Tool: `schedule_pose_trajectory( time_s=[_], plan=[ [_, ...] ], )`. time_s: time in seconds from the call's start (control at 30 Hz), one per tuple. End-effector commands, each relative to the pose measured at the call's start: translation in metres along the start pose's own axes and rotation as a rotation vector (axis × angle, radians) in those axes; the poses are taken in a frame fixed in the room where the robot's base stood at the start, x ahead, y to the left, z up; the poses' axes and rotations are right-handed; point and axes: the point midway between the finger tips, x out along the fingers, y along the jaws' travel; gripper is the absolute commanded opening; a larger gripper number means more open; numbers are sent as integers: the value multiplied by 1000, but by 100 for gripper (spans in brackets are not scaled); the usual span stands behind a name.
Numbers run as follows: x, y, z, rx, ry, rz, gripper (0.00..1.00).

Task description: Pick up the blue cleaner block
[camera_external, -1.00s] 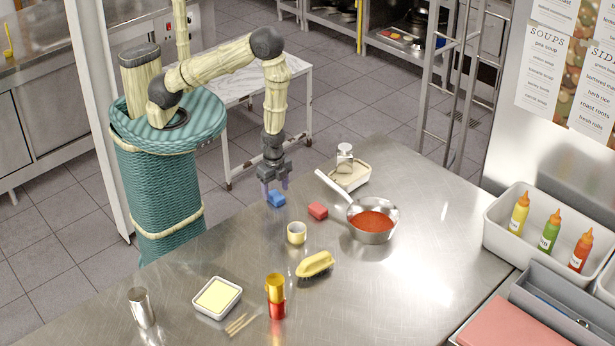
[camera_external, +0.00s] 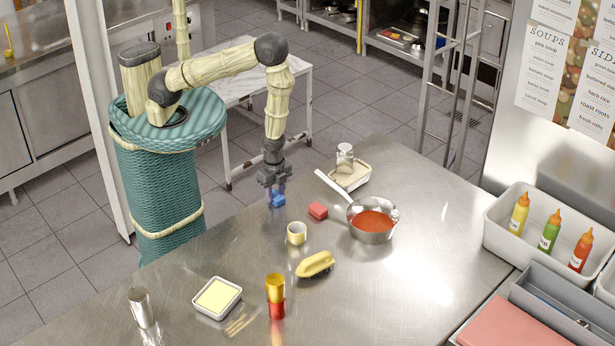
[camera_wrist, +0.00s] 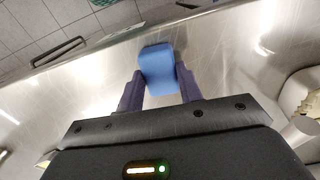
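The blue cleaner block (camera_external: 278,201) is at the far side of the steel table, under my gripper (camera_external: 278,192). In the wrist view the blue block (camera_wrist: 158,68) lies between the two purple fingertips of my gripper (camera_wrist: 160,78). Both fingers lie along its sides with no clear gap, so my gripper looks shut on it. I cannot tell whether the block's underside touches the table.
A red block (camera_external: 318,211) is close on the right, with a saucepan (camera_external: 372,238) of red contents beyond it. The table's far edge (camera_wrist: 100,50) is close to the blue block.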

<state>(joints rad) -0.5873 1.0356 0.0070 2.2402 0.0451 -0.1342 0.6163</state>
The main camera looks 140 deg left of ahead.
Motion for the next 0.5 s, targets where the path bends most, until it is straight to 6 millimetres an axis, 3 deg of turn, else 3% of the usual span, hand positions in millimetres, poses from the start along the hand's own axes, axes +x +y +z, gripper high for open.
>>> schedule_pose_trajectory(
  time_s=[0.5],
  plan=[
    [-10, 0, -1, 0, 1, -1, 12]
  ],
)
